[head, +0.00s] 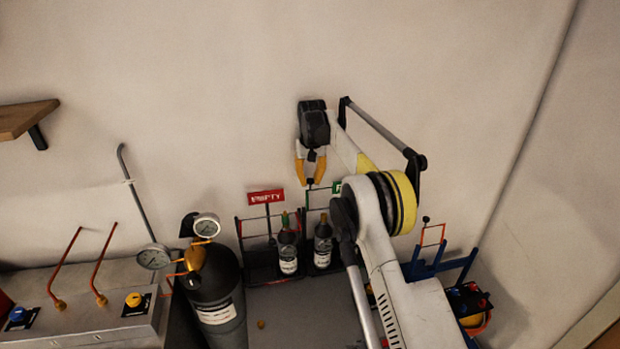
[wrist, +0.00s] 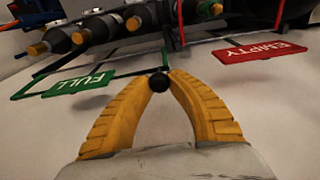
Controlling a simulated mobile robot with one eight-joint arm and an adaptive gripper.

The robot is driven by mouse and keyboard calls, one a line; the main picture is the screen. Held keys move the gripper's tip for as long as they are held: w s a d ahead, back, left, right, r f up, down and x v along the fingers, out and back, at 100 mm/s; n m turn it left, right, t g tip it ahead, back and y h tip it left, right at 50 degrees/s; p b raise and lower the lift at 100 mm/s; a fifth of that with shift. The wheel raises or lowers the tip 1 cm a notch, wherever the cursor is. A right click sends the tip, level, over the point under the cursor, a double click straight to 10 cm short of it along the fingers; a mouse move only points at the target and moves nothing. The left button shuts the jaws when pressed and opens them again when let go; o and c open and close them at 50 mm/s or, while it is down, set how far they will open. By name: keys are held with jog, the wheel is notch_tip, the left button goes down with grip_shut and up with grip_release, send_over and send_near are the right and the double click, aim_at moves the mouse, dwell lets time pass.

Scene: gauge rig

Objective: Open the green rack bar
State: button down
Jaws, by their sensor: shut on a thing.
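My gripper (head: 311,176), with yellow-orange fingers, points down at the rack against the wall. Its fingertips (wrist: 159,77) are closed on a round black knob (wrist: 158,83) at the end of the green rack bar (wrist: 164,54). In the head view the knob (head: 310,182) shows between the fingertips, and the thin green bar (head: 322,188) runs right from it, above the bottles. My arm hides the bar's right end. The green FULL sign (wrist: 80,84) is left of the gripper in the wrist view.
A red EMPTY sign (head: 266,197) stands left of my gripper. Dark bottles (head: 287,252) stand in the rack. A black cylinder with gauges (head: 213,285) stands at front left beside a metal bench (head: 90,305). A wooden shelf (head: 27,118) is on the left wall.

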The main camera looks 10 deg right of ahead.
jog(key=shift+w, duration=0.4)
jog(key=shift+w+f, duration=0.1)
jog(key=c, duration=1.2)
grip_release()
jog(key=shift+c, duration=0.2)
notch_tip(320, 180, up, 12)
jog(key=s, duration=0.1)
jog(key=shift+s, duration=0.15)
